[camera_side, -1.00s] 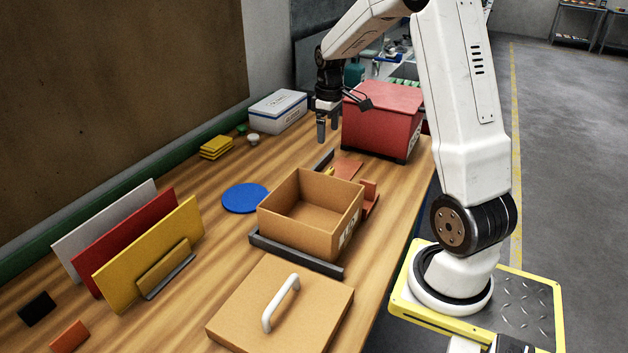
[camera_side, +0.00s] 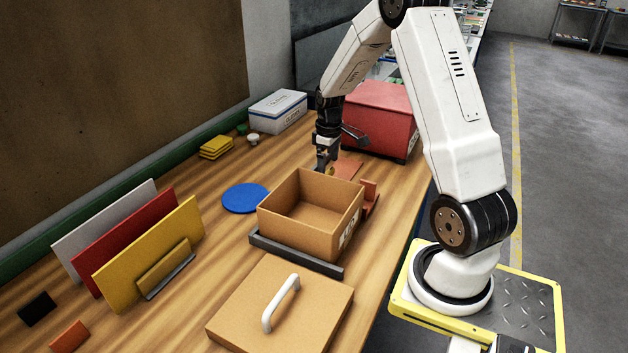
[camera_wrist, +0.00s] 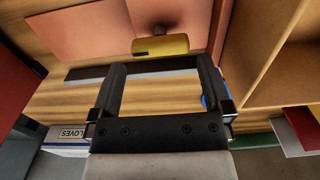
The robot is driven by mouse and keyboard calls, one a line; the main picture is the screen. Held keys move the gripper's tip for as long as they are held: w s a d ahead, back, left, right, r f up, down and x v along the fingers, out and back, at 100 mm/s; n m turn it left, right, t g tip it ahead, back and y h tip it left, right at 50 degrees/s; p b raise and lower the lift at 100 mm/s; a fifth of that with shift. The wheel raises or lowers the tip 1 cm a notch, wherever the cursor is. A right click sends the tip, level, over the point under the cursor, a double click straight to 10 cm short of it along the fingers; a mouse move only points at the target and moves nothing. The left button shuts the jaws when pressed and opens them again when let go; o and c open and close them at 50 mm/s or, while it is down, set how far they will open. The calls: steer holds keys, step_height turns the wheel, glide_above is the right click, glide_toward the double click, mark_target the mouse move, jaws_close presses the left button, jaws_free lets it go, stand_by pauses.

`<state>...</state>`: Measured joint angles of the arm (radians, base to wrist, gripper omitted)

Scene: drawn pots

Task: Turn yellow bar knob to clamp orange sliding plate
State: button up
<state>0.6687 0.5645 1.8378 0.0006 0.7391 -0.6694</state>
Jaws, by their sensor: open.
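The yellow bar knob (camera_wrist: 160,45) shows in the wrist view as a short bar on a dark stem, lying crosswise over the orange sliding plate (camera_wrist: 75,32). In the side view the knob (camera_side: 331,171) is a small spot of yellow, and the plate (camera_side: 347,169) shows behind the cardboard box. My gripper (camera_wrist: 161,68) is open and empty. Its fingers point toward the knob, one near each end of the bar in the wrist view. I cannot tell how far above the knob they are. In the side view my gripper (camera_side: 326,164) is low beside the knob.
An open cardboard box (camera_side: 295,228) stands close in front, with a dark rail at its base. A red case (camera_side: 380,115) stands close behind. A blue disc (camera_side: 245,198) lies on the wooden table. A handled lid (camera_side: 240,310) lies nearer. Upright panels stand left.

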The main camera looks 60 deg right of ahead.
mark_target(328, 172)
steer(key=shift+f, duration=1.6)
steer(key=c, duration=0.9)
